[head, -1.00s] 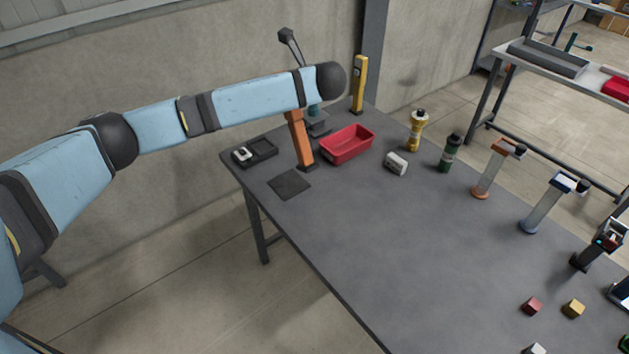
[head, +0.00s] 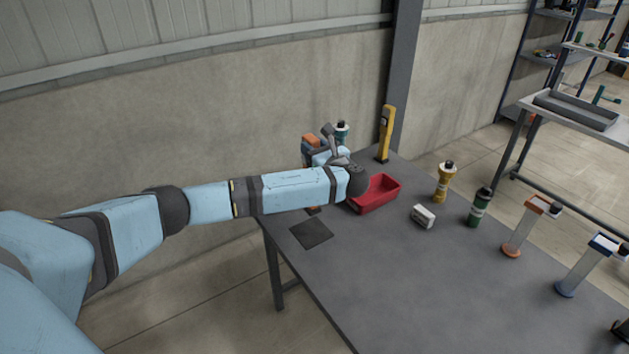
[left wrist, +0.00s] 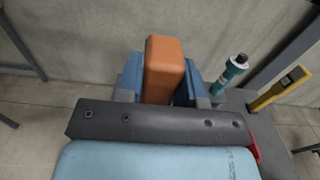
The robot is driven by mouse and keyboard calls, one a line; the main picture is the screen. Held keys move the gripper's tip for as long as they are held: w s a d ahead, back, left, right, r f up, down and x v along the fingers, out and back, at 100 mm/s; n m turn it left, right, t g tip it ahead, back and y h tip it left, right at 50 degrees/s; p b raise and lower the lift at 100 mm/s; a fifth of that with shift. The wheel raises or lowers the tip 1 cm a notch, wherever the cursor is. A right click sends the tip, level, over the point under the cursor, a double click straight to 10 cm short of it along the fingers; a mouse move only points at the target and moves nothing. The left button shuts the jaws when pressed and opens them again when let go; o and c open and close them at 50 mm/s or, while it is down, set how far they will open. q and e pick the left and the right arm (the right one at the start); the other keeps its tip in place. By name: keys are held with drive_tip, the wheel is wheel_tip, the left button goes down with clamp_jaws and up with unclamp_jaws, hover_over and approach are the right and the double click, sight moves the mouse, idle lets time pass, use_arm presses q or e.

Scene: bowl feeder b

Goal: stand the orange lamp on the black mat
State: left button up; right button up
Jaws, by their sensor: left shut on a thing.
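The orange lamp (head: 309,139) is mostly hidden behind my left arm in the head view. Its orange top shows above the arm, and a small part of its lower end shows below. My left gripper (head: 318,150) is shut on the lamp; in the left wrist view its blue fingers (left wrist: 160,85) sit on either side of the orange body (left wrist: 163,68). The lamp looks about upright. Whether its base touches the table cannot be told. The black mat (head: 311,233) lies bare near the table's left edge, just in front of the lamp's lower end. My right gripper is not in view.
A red bin (head: 378,196) stands close to the right of the lamp. A yellow lamp (head: 386,133) and a teal bottle-like thing (head: 342,131) stand behind. A white block (head: 423,216), yellow torch (head: 444,182) and green torch (head: 480,207) are further right. The table (head: 400,280) in front is clear.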

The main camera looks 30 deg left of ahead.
use_arm(q)
wheel_tip(320, 180, down, 10)
drive_tip(key=shift+r, duration=0.15)
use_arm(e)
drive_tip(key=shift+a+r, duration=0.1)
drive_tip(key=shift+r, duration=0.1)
use_arm(q)
drive_tip(key=o, duration=1)
drive_tip(key=shift+o, duration=0.2)
